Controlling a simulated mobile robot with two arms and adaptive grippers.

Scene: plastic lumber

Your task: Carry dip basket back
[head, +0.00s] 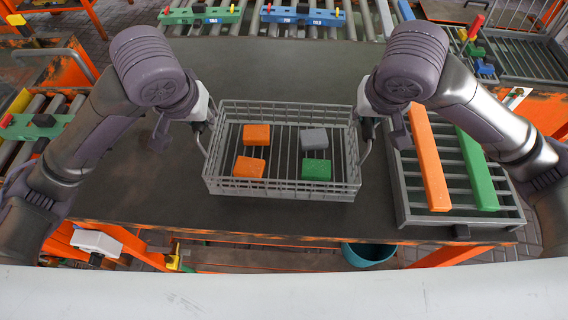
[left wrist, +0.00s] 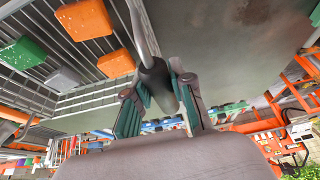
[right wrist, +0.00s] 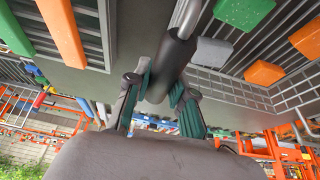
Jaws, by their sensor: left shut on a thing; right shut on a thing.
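The grey wire dip basket (head: 282,190) is level over the middle of the dark table, with two orange blocks (head: 257,134), a grey block (head: 314,138) and a green block (head: 316,169) inside. I cannot tell whether its underside touches the table. My left gripper (head: 205,127) is shut on the basket's left handle; the handle's dark grip (left wrist: 154,78) sits between the fingers in the left wrist view. My right gripper (head: 367,128) is shut on the right handle, whose dark grip (right wrist: 170,62) shows in the right wrist view.
A slatted grey rack (head: 407,205) with a long orange bar (head: 428,160) and a long green bar (head: 477,170) stands close right of the basket. Roller conveyors with colored pieces (head: 303,15) run along the back. Bare table (head: 130,190) lies left of the basket.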

